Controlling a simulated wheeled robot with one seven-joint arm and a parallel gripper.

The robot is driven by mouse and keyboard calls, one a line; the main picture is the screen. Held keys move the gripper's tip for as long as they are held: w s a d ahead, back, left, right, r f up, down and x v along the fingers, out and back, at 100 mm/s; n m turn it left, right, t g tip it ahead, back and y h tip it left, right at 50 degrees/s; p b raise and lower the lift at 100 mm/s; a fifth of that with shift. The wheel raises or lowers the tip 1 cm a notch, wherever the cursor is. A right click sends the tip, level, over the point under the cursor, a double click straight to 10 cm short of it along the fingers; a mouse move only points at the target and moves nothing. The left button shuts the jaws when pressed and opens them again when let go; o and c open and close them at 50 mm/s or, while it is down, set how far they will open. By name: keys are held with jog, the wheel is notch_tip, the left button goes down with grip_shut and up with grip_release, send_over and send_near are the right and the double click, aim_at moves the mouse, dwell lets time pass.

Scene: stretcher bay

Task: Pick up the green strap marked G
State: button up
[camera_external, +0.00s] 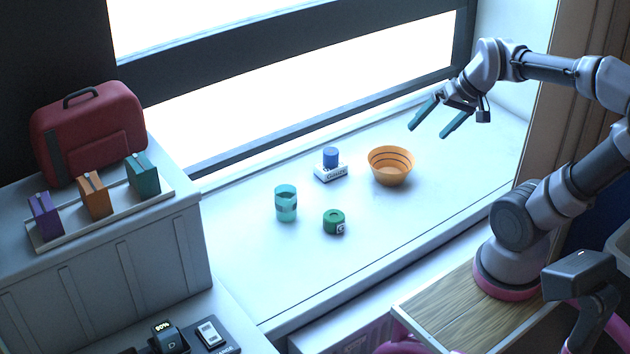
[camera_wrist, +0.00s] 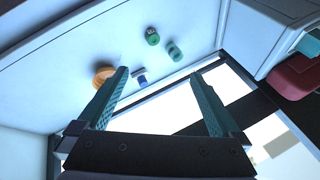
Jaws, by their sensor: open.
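The green strap (camera_external: 334,222) is a small rolled green cylinder with a hollow top and a white label marked G on its side. It stands on the pale ledge (camera_external: 400,240), and it also shows in the wrist view (camera_wrist: 153,37) near the top middle. My gripper (camera_external: 428,122) is open and empty, raised above the ledge. It is up and to the right of the strap in the external view, well apart from it. In the wrist view my two teal fingers (camera_wrist: 159,75) stand wide apart with nothing between their tips touching them.
A teal cup (camera_external: 286,204) stands left of the strap. A blue cylinder (camera_external: 330,158) on a white labelled box (camera_external: 331,173) and an orange bowl (camera_external: 391,167) stand behind. A cabinet at left holds a red case (camera_external: 88,135) and a tray (camera_external: 110,217) of coloured boxes. The ledge's front is clear.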

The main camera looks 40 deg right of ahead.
jog(key=w+a+f+m+g+y, duration=0.3)
jog(key=w+a+f+g+y, duration=0.15)
jog(key=f, duration=0.35)
jog(key=m+t+y, duration=0.4)
jog(key=m+y, duration=0.1)
jog(key=m, duration=0.8)
send_near(344, 216)
jog(key=s+a+r, duration=0.3)
jog(key=a+r, duration=0.4)
jog(key=r, duration=0.2)
jog(key=d+f+m+t, duration=0.1)
jog(key=f, duration=0.2)
jog(key=w+d+f+m+t+h, duration=0.1)
jog(key=f+m, duration=0.1)
jog(key=f, duration=0.1)
jog(key=d+f+m+t, duration=0.1)
jog(key=f, duration=0.2)
jog(key=shift+w+d+f+m+h, duration=0.3)
jog(key=shift+w+d+f+h, duration=0.05)
jog(key=shift+w, duration=0.05)
jog(key=x, duration=0.5)
jog(key=shift+w+f, duration=0.1)
jog(key=shift+x, duration=2.75)
jog(key=shift+w+d, duration=0.2)
jog(key=c, duration=1.2)
jog(key=shift+o, duration=0.2)
